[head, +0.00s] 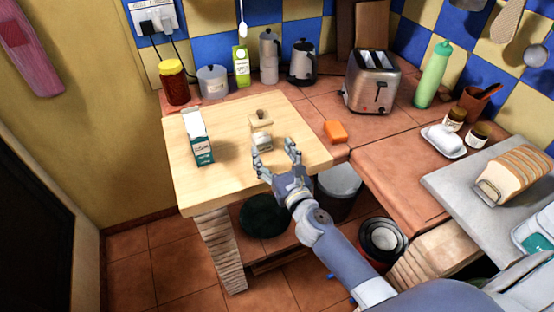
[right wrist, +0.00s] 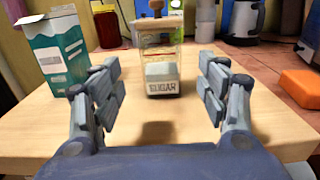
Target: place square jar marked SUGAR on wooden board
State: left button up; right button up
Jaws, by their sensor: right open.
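The square glass jar (head: 261,130) with a wooden lid stands upright on the light wooden board (head: 232,160), toward its right side. In the right wrist view the jar (right wrist: 163,72) is partly filled with white and bears a SUGAR label. My right gripper (head: 276,154) is open just in front of the jar, over the board's front part. In the right wrist view the jar shows centred in the gap between the fingers, beyond the fingertips, with no visible contact. My left gripper is not in view.
A teal and white carton (head: 198,138) stands on the board left of the jar. An orange block (head: 335,131) lies to the right. Behind are a yellow-lidded red jar (head: 174,82), grey canister (head: 212,82) and toaster (head: 371,82). The board's front left is clear.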

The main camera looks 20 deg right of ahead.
jog(key=shift+s, duration=1.35)
